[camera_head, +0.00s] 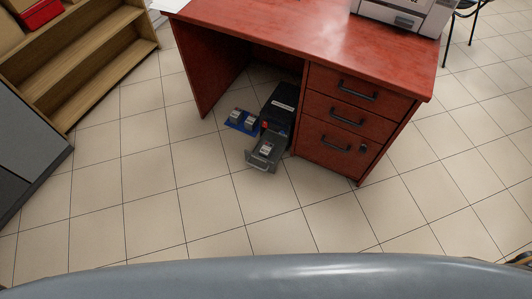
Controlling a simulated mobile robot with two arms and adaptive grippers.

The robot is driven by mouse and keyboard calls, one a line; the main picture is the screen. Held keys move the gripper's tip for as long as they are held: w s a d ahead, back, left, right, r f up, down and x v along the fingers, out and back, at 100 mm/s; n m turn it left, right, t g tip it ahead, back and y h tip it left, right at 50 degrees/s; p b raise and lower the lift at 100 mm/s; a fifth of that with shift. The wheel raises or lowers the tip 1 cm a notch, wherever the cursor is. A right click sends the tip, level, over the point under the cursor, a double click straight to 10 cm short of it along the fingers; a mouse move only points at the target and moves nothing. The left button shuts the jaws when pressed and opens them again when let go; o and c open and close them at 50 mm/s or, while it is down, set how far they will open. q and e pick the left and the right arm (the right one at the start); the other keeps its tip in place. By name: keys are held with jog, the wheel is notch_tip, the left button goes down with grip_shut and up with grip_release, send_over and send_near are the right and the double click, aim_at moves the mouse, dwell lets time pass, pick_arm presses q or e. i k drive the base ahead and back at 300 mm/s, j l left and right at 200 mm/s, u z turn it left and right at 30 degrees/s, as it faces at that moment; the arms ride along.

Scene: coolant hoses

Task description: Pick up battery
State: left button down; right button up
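No object can be told for certain as the battery; the small items are too small to identify. On the floor beside the desk's drawer side stands a black box (282,106) with a pale label on top. A grey open tray (258,162) juts out from its front, with a small whitish item (265,150) in it. A small orange-red part shows near where the tray meets the box. To the left, a blue mat or holder (232,125) lies on the floor with small grey-white pieces on it. Neither gripper can be made out.
A red-brown desk (250,20) with three drawers and a printer (410,12) stands behind. A wooden shelf (85,60) and grey cabinet (28,150) are at left. A chair (470,12) is top right. Tiled floor in front is clear. My grey-blue body fills the bottom.

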aim_at(267, 149)
jog(key=i+j+u, duration=0.65)
jog(key=i+u, duration=0.3)
jog(key=i, duration=0.15)
jog(key=i+j+u, duration=0.15)
jog(key=i, duration=1.2)
jog(key=i+z, duration=0.35)
jog(key=i+j+z, duration=0.15)
jog(key=z, duration=0.2)
jog(key=i+j+z, duration=0.2)
jog(key=z, duration=0.2)
